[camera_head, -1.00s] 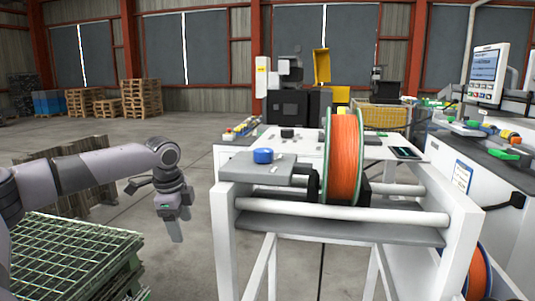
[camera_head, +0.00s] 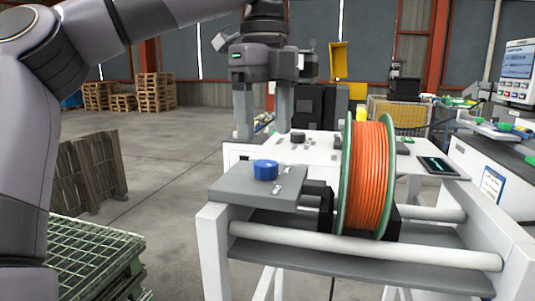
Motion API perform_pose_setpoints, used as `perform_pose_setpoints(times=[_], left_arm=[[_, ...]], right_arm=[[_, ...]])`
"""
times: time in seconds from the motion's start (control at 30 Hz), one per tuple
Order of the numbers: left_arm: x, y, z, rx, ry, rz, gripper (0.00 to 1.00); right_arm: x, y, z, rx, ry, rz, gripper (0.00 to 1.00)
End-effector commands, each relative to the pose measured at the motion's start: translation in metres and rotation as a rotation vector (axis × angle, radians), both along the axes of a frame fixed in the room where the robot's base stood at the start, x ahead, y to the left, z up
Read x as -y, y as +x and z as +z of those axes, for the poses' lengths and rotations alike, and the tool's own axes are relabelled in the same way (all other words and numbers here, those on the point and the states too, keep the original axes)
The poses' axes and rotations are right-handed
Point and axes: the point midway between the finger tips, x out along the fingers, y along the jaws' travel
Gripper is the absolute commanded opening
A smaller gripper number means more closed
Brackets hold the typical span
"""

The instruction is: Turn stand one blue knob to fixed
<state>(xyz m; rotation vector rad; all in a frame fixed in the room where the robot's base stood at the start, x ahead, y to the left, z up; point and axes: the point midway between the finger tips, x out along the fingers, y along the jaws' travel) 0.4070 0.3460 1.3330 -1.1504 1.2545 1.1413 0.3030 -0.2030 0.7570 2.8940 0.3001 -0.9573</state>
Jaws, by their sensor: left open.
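The blue knob (camera_head: 265,169) sits upright on the grey top plate (camera_head: 232,187) of the white stand (camera_head: 212,242), left of a reel of orange cable. My left gripper (camera_head: 263,138) is open and empty, fingers pointing down. In the picture its fingertips are just above the knob, one to each side, and apart from it. How far the fingers are behind or in front of the knob is hard to tell. My right gripper is not in view.
The orange reel (camera_head: 367,178) with green flanges stands close right of the knob. White rails (camera_head: 360,249) cross the stand's front. A white table with a dark tablet (camera_head: 437,165) is behind. A green mesh crate (camera_head: 88,258) and wooden pallets (camera_head: 92,170) are at left.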

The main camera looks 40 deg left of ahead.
Motion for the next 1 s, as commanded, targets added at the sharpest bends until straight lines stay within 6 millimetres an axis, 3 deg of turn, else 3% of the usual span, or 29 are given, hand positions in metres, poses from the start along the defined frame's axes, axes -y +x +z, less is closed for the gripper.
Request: perform_pose_setpoints(times=[0.4,0.77,0.87,0.93,0.97,1.0], left_arm=[[0.0,0.0,-0.053,-0.002,0.002,0.001,0.67],[0.0,0.0,-0.059,0.0,0.002,0.003,0.67],[0.0,0.0,-0.059,0.0,0.002,0.003,0.41],[0.0,0.0,-0.059,0.0,0.002,0.003,0.18],[0.0,0.0,-0.059,0.0,0.002,0.003,0.11],[0.0,0.0,-0.059,0.0,0.002,0.003,0.11]], right_arm=[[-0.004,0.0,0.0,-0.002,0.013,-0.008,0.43],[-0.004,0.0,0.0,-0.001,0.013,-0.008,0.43],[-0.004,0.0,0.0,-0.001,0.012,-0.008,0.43],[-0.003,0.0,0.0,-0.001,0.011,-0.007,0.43],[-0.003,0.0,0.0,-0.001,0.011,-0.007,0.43],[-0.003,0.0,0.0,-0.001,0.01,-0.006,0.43]])
